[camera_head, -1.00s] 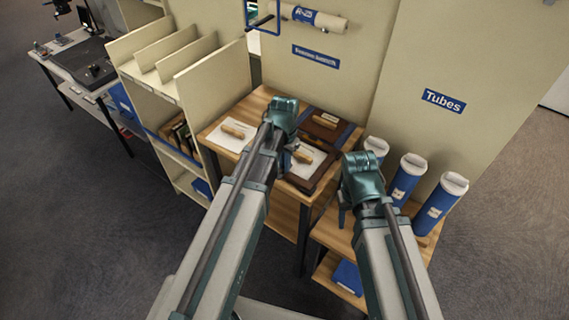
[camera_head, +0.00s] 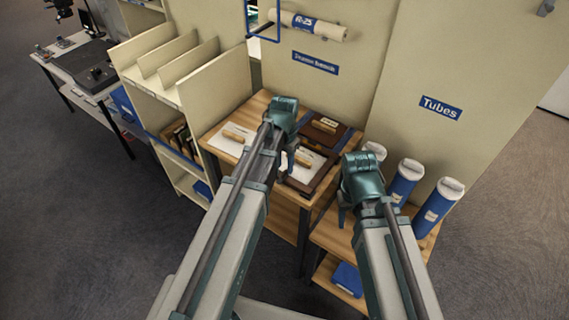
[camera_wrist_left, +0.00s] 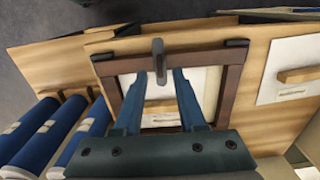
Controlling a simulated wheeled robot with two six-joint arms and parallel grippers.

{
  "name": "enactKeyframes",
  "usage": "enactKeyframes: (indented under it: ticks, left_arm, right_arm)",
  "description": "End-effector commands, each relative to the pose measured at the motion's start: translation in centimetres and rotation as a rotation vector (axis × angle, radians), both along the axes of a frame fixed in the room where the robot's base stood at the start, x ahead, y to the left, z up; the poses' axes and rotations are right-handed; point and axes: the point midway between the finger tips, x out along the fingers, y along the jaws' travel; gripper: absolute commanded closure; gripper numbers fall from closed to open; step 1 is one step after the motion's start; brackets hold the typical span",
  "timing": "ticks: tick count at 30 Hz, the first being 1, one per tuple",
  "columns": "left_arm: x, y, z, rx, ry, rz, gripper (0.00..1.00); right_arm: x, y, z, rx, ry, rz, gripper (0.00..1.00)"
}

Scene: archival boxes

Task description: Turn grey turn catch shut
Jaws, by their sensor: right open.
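The grey turn catch (camera_wrist_left: 158,60) is a short bar on the near rail of a brown wooden frame (camera_wrist_left: 228,95). It lies across the rail, with one end over the white panel inside. My left gripper (camera_wrist_left: 161,73) is open, its two blue-green fingertips on either side of the catch's inner end, with gaps visible. Whether they are at the catch's height is unclear. In the head view my left gripper (camera_head: 288,158) is over the frame (camera_head: 322,180) and the catch cannot be made out. My right gripper (camera_head: 343,212) is open and empty above the lower shelf.
A white panel with a wooden handle (camera_head: 238,133) lies left of the frame, and a dark brown lid (camera_head: 322,130) behind it. Several blue tubes (camera_head: 405,180) stand at right, close to my right gripper. A cream shelf rack (camera_head: 215,95) stands at left.

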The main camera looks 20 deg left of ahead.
Motion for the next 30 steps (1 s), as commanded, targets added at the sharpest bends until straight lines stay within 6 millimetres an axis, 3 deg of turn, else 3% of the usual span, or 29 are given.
enactKeyframes:
  ticks: [1,18,24,30]
  left_arm:
    - [0.0,0.0,1.4,0.000,0.000,0.000,0.60]
    - [0.0,0.0,9.9,0.000,0.000,0.000,0.60]
    - [0.0,0.0,11.3,0.000,0.000,-0.001,0.60]
    - [0.0,0.0,11.3,0.000,0.000,-0.001,0.60]
  right_arm:
    - [0.0,0.0,1.4,0.000,0.000,0.000,0.50]
    - [0.0,0.0,9.9,0.000,0.000,0.000,0.50]
    - [0.0,0.0,11.3,0.000,0.000,0.001,0.50]
    - [0.0,0.0,11.3,0.000,0.000,0.001,0.50]
